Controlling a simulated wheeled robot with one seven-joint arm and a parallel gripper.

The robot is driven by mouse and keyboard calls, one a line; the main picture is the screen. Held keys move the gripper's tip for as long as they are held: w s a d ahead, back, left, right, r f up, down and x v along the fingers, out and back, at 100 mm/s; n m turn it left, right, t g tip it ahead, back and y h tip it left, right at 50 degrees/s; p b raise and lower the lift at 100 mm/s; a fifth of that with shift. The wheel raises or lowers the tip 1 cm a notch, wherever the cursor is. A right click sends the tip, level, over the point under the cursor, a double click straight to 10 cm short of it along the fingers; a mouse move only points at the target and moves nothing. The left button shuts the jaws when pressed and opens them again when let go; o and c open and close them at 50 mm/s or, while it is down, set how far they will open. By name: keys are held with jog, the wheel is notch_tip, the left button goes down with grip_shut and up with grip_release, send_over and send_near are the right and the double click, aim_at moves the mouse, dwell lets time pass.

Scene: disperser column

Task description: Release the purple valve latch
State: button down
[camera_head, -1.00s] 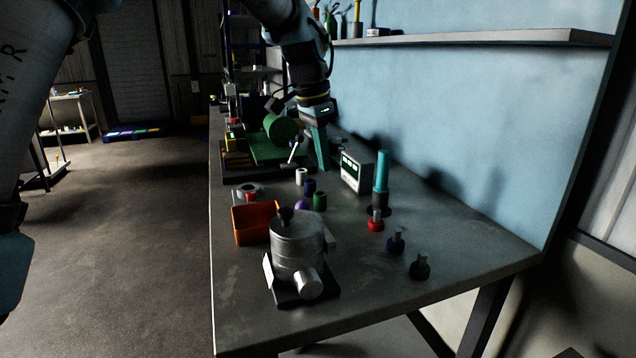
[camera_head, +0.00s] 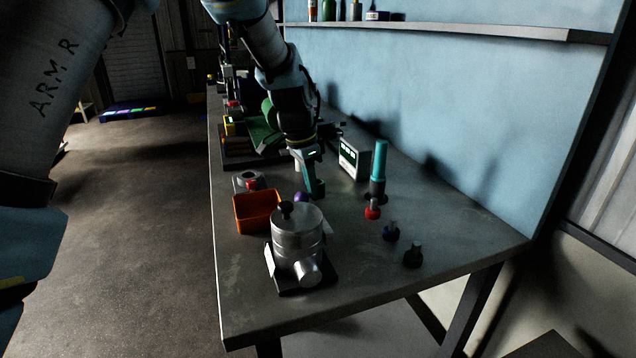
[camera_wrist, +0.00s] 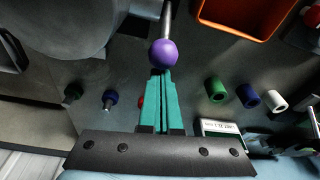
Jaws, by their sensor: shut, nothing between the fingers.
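The purple valve latch is a purple ball (camera_wrist: 164,53) on the end of a grey metal rod in the wrist view. In the head view the purple ball (camera_head: 300,197) shows beside the silver cylindrical vessel (camera_head: 297,235), behind it and close to my gripper. My gripper (camera_wrist: 161,74) has its teal fingers shut together with nothing between them. Its tips overlap the lower edge of the ball in the wrist view; I cannot tell whether they touch it. In the head view my gripper (camera_head: 316,194) points down just right of the ball.
An orange bin (camera_head: 257,212) stands left of the vessel. Red (camera_head: 373,209), blue (camera_head: 391,232) and dark green (camera_head: 413,255) knobs stand to the right. A teal cylinder (camera_head: 380,160) and a display box (camera_head: 353,160) stand behind. Green, blue and white cylinders show in the wrist view (camera_wrist: 247,95).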

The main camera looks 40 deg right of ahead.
jog(key=shift+a+b, duration=0.1)
jog(key=shift+b, duration=0.25)
jog(key=shift+w+a+r+h+b, duration=0.1)
jog(key=shift+w+a+h+b, duration=0.15)
jog(key=shift+b, duration=0.35)
